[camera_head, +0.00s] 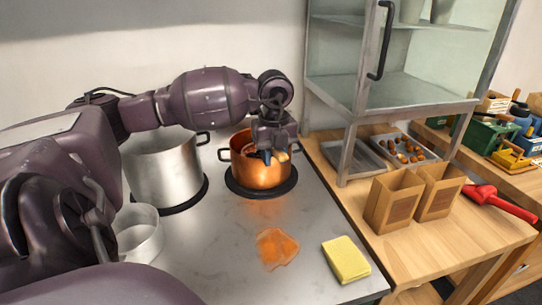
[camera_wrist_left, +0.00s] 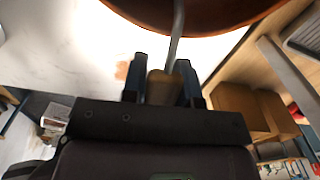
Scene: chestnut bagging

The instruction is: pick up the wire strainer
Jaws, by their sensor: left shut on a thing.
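My left gripper (camera_head: 266,156) is at the copper pot (camera_head: 262,172), over its rim, with its fingers pointing down. In the left wrist view its two blue-lined fingers (camera_wrist_left: 163,72) are closed on the wooden handle of the wire strainer (camera_wrist_left: 162,88). The strainer's thin metal shaft runs from the handle to the pot (camera_wrist_left: 205,18) at the top of that view. The mesh end is hidden, so I cannot tell whether it touches the pot. My right gripper is not in view.
Paper bags (camera_head: 393,203), a chestnut tray (camera_head: 430,158) and a glass cabinet (camera_head: 345,100) are right.

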